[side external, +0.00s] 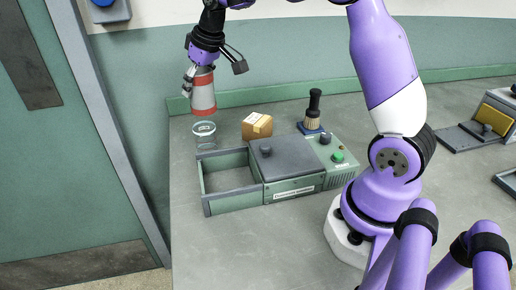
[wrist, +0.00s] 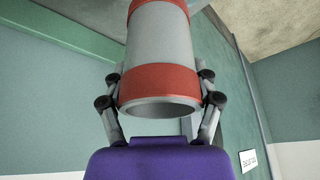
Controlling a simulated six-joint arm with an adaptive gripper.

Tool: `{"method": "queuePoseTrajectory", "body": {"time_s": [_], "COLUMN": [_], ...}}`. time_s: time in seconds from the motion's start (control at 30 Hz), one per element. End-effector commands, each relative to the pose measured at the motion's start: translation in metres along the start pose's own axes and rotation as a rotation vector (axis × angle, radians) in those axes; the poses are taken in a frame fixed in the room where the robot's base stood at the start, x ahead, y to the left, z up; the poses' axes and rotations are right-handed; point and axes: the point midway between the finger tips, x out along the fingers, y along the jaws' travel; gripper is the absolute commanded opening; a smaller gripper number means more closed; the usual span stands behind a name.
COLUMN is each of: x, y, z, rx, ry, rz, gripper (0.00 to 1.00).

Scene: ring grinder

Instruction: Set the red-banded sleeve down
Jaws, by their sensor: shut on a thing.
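The red-banded sleeve (side external: 203,96) is a grey tube with red bands, hanging upright in the air at the left of the side view. In the wrist view the sleeve (wrist: 160,45) fills the upper middle, with its open end facing the camera side. My gripper (side external: 201,78) is above and around the sleeve's upper part, shut on it. In the wrist view the fingers of my gripper (wrist: 160,97) press on both sides of the sleeve near one red band. Part of the sleeve is cut off by the top edge there.
A clear cup-like thing with a pale rim (side external: 204,129) stands just below the sleeve. The grey-green grinder (side external: 290,160) has an open-topped tray (side external: 236,203) at its left. The front bench is clear.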

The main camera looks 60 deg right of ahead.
Motion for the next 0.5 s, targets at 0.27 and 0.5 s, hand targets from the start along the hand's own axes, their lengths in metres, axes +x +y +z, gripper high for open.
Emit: {"method": "queuePoseTrajectory", "body": {"time_s": [0.27, 0.5], "x": [-0.025, -0.066], "y": [-0.105, -0.223], "z": [0.021, 0.097], "rx": [-0.314, -0.789], "ry": [-0.007, -0.012], "rz": [-0.125, -0.315], "gripper": [0.29, 0.29]}}
